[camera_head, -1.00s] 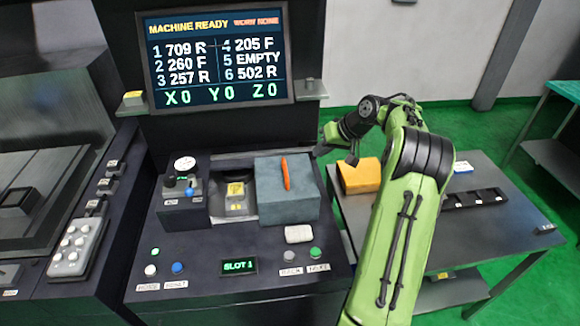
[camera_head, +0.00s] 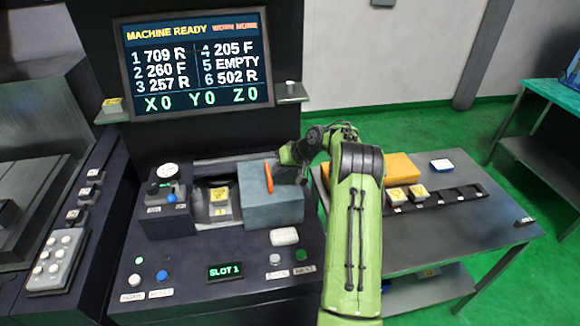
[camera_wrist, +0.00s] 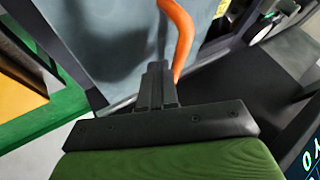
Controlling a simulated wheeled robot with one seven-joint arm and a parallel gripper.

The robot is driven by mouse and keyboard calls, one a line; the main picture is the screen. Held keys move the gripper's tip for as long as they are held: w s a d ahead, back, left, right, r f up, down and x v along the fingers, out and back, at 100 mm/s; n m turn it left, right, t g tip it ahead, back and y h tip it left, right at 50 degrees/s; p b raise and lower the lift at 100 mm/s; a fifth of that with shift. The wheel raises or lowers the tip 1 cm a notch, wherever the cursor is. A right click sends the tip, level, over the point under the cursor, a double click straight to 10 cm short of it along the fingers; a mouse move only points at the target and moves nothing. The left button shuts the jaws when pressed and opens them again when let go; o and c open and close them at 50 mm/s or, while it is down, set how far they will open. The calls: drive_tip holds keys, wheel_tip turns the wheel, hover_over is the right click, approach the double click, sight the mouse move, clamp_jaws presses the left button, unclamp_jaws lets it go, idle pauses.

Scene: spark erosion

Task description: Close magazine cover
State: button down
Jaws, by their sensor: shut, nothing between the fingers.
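The magazine cover is a grey-blue box (camera_head: 272,205) with an orange handle (camera_head: 269,177) on top. It sits at the right side of the magazine; the opening (camera_head: 217,188) to its left is uncovered, and a yellow-labelled piece (camera_head: 220,203) shows inside. My gripper (camera_head: 302,178) is at the cover's right edge in the head view. In the wrist view my gripper (camera_wrist: 157,72) is shut and empty, its tips pointing at the blue-grey cover (camera_wrist: 115,35), close to the orange handle (camera_wrist: 181,30). I cannot tell whether the tips touch the cover.
A dial unit (camera_head: 168,205) stands left of the opening. Buttons and the slot display (camera_head: 225,271) lie in front. At right, a side table (camera_head: 440,235) carries an orange block (camera_head: 400,168) and a black rack (camera_head: 452,199) with yellow-labelled pieces.

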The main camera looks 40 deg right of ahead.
idle(0.3)
drive_tip(key=w+a+b, duration=0.1)
drive_tip(key=w+a, duration=0.2)
drive_tip(key=a, duration=0.5)
drive_tip(key=w+a+b, duration=0.1)
drive_tip(key=w+a, duration=0.3)
drive_tip(key=a, duration=0.4)
drive_tip(key=shift+w+b, duration=0.3)
drive_tip(key=shift+b, duration=0.05)
